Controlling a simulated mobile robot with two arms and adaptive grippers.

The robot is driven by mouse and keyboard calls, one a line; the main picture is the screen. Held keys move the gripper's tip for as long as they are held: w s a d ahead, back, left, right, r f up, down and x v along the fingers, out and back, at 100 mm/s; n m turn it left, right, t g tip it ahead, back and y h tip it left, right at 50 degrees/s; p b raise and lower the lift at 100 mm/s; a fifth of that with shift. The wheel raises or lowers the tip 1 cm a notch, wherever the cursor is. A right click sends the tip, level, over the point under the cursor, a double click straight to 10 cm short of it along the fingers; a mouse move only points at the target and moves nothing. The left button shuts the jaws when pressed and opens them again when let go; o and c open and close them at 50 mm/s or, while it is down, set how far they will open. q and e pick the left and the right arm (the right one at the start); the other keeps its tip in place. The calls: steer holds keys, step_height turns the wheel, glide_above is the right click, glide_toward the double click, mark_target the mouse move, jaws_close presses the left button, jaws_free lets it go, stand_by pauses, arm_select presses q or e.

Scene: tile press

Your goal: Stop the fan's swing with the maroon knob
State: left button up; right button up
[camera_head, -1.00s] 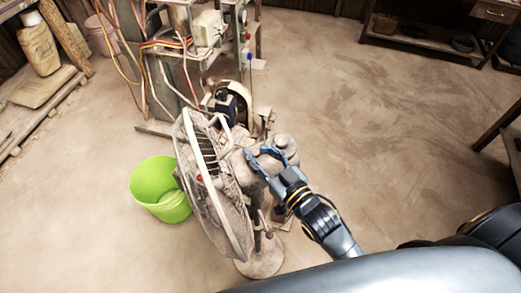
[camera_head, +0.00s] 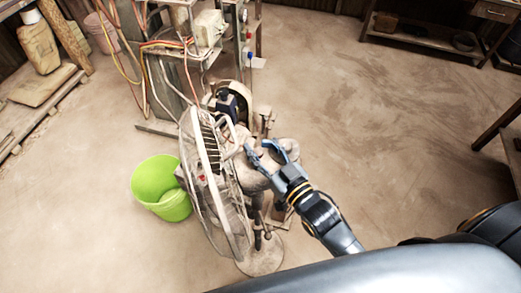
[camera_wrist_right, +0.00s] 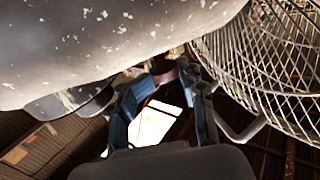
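The pedestal fan stands in the middle of the head view, with its pale wire cage (camera_head: 236,225) turned to the left and a round base (camera_head: 262,258) on the floor. My right gripper (camera_head: 268,153) is at the motor housing behind the cage, with its blue fingers apart. In the right wrist view, the fingers (camera_wrist_right: 166,88) stand apart below the chipped grey housing (camera_wrist_right: 100,35), with the cage to the right. A small dull maroon piece (camera_wrist_right: 165,72) shows between the fingertips, perhaps the knob; I cannot tell whether they touch it. My left gripper is out of view.
A lime green bucket (camera_head: 155,180) stands left of the fan. Behind it is a metal rack (camera_head: 180,75) with hanging coloured cables. The floor to the right is open, up to a bench (camera_head: 425,38) at the back.

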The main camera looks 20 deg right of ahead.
steer(key=shift+s+f, duration=0.1)
steer(key=shift+f, duration=0.15)
steer(key=shift+s+d+f, duration=0.1)
steer(key=shift+s+d, duration=0.05)
steer(key=shift+s, duration=0.35)
steer(key=v, duration=1.1)
steer(key=shift+r, duration=0.35)
steer(key=s+d+f+g+h+b, duration=0.1)
steer(key=s+d+f+g, duration=0.15)
steer(key=f, duration=1.05)
steer(key=s+d+f+m+g+h+b, duration=0.1)
steer(key=f+g+h+b, duration=0.15)
steer(key=f, duration=0.95)
steer(key=s+d+f+g+b, duration=0.1)
steer(key=s+f+g, duration=0.15)
steer(key=f, duration=1.05)
steer(key=s+d+f+g+h+b, duration=0.2)
steer(key=s+f+g, duration=0.7)
steer(key=s+f, duration=1.1)
steer(key=shift+d+f+b, duration=0.3)
steer(key=shift+f+b, duration=0.1)
steer(key=shift+f, duration=0.15)
